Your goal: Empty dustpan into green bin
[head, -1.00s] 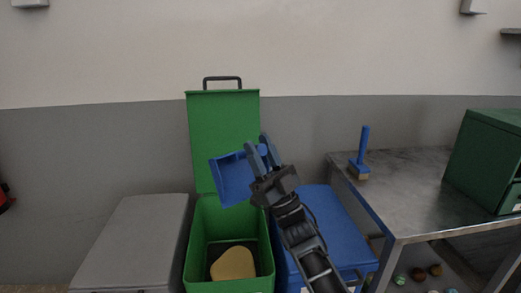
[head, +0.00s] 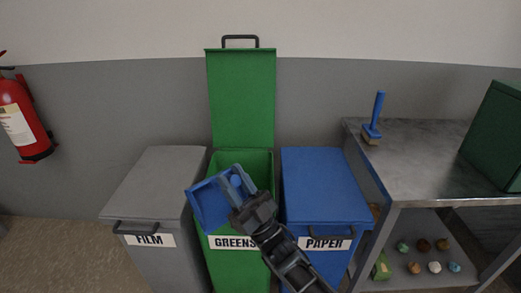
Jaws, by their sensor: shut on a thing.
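The blue dustpan (head: 209,207) is held by my gripper (head: 236,188), which is shut on it. The dustpan is over the front of the green bin (head: 262,166), tilted, and no contents can be made out in it. The green bin has its lid (head: 242,100) standing open against the wall and a "GREENS" label on its front. My gripper and the dustpan hide part of the bin's opening and front. The bin's inside is mostly hidden from this view.
A closed grey "FILM" bin (head: 155,183) stands left and a closed blue "PAPER" bin (head: 322,190) right. A metal table (head: 425,170) at the right holds a blue brush (head: 374,118) and a dark green box (head: 498,135). Small items lie on its lower shelf. A fire extinguisher (head: 20,117) hangs at left.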

